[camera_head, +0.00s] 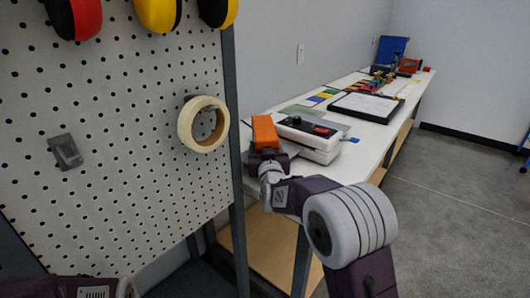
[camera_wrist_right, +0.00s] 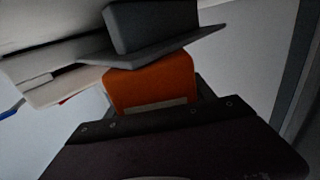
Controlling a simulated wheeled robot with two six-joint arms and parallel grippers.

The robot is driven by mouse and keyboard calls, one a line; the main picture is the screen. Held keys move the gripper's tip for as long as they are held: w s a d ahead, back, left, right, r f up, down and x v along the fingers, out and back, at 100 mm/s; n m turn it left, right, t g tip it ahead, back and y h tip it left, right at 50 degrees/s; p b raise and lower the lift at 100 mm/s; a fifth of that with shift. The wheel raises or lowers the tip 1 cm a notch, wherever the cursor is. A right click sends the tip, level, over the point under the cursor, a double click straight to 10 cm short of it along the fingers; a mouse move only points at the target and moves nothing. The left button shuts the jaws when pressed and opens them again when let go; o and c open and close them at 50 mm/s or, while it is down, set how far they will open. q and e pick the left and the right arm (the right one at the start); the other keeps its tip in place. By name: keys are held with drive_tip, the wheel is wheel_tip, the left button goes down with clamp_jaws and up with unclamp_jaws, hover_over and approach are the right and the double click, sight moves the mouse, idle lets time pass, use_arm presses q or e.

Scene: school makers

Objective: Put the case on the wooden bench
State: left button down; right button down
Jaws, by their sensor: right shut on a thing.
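An orange case (camera_head: 265,132) stands up at the near left end of the long white-topped bench (camera_head: 361,133). My right gripper (camera_head: 268,156) reaches in from the lower right and is shut on the case. In the right wrist view the orange case (camera_wrist_right: 152,84) shows between the dark gripper parts, with a dark grey block and flat plate over part of it. I cannot tell whether the case touches the bench top. Of my left arm only a part shows at the bottom left edge; its gripper is out of view.
A white device (camera_head: 310,139) with a black knob and red panel is just right of the case. A black-framed tray (camera_head: 367,107) and small coloured items lie farther back. A pegboard (camera_head: 110,150) with ear defenders and a tape roll (camera_head: 187,127) fills the left. Grey floor is open at right.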

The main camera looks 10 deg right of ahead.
drive_tip(key=shift+r, duration=0.15)
drive_tip(key=shift+c, duration=1.8)
unclamp_jaws()
drive_tip(key=shift+f, duration=0.2)
